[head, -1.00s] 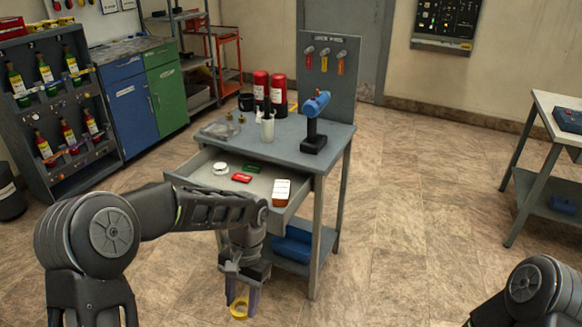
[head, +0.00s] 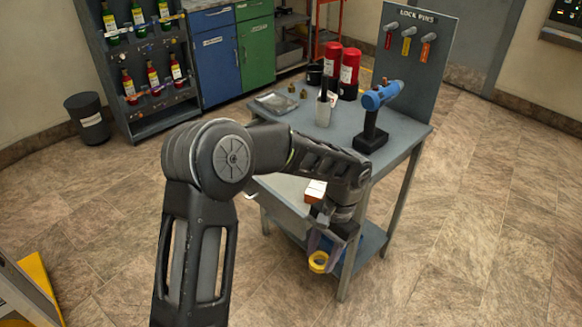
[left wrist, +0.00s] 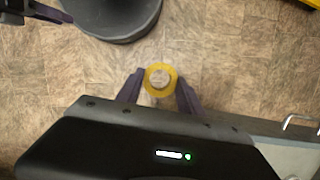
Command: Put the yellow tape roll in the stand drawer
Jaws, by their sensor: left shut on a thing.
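The yellow tape roll (head: 312,263) hangs between the fingertips of my left gripper (head: 324,250), which is shut on it. In the left wrist view the roll (left wrist: 148,80) sits between the two purple fingers, above the floor. The stand drawer (head: 283,190) is pulled open, and my left arm hides much of its inside. A white and orange box (head: 315,190) shows in it beside my wrist. The roll is outside the drawer, in front of the stand and lower than the drawer. Part of my right gripper (left wrist: 52,13) shows at the wrist view's top left; its opening is unclear.
The stand top (head: 345,150) carries a blue drill (head: 380,97), red cylinders (head: 349,72), a white cup and small brass parts. The lock pins board (head: 415,45) rises behind. A bottle rack (head: 140,60) and bin (head: 88,118) stand at back left. Floor right of the stand is clear.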

